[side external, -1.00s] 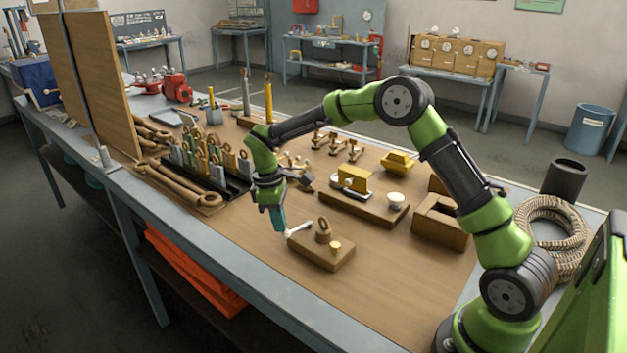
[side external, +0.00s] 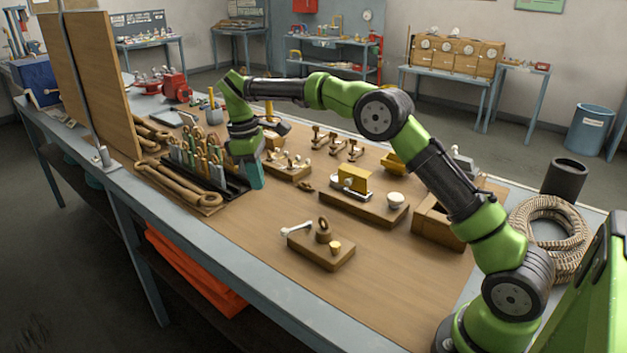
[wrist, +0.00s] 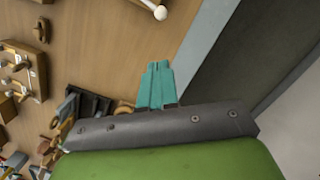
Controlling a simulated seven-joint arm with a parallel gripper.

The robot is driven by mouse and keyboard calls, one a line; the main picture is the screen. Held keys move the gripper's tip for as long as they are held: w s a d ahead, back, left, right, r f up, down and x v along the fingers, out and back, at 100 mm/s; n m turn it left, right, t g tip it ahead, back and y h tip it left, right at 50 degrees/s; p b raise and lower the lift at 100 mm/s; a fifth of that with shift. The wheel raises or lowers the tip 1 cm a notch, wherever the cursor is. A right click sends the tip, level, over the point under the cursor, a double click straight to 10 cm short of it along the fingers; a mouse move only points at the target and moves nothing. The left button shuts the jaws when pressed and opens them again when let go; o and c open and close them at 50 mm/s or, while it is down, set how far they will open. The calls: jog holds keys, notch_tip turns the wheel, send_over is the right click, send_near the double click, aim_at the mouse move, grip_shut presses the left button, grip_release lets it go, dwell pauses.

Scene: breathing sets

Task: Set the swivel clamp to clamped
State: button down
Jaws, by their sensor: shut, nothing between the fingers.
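The swivel clamp appears to be the wooden block (side external: 322,252) near the front of the bench, with a ring-topped post (side external: 323,232), a brass knob (side external: 335,247) and a white lever (side external: 297,229). The lever sticks out over the block's left end, its tip past the edge. In the wrist view only a white lever end (wrist: 155,9) shows at the top edge; the rest is out of frame. My gripper (side external: 257,184) is shut and empty, behind and left of the clamp and clear of it. Its teal fingers (wrist: 158,66) are together in the wrist view.
A black rack of tools (side external: 205,178) stands just left of my gripper. Behind are a board with small white-tipped parts (side external: 288,172) and a board with a yellow block (side external: 354,179). An open wooden box (side external: 432,222) is at right. Bare bench surrounds the clamp.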

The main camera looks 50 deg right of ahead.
jog(key=c, duration=1.8)
grip_release()
jog(key=shift+w+r, duration=0.1)
jog(key=shift+r, duration=0.3)
jog(key=o, duration=0.5)
jog(key=d, duration=0.1)
jog(key=d+r, duration=0.1)
jog(key=d, duration=0.1)
jog(key=shift+r, duration=0.1)
jog(key=shift+c, duration=0.2)
jog(key=shift+o, duration=0.7)
jog(key=d+n, duration=0.1)
jog(key=s+d+r+n, duration=0.1)
jog(key=n, duration=0.2)
jog(key=shift+s+d+r+n+y, duration=0.15)
jog(key=shift+s+d+n+y, duration=0.15)
jog(key=shift+s+d+y, duration=0.1)
jog(key=n, duration=0.4)
send_near(296, 227)
jog(key=shift+g, duration=0.4)
jog(key=f, duration=0.5)
jog(key=a+f, duration=0.1)
jog(key=f, duration=0.2)
jog(key=shift+s, duration=0.2)
grip_shut()
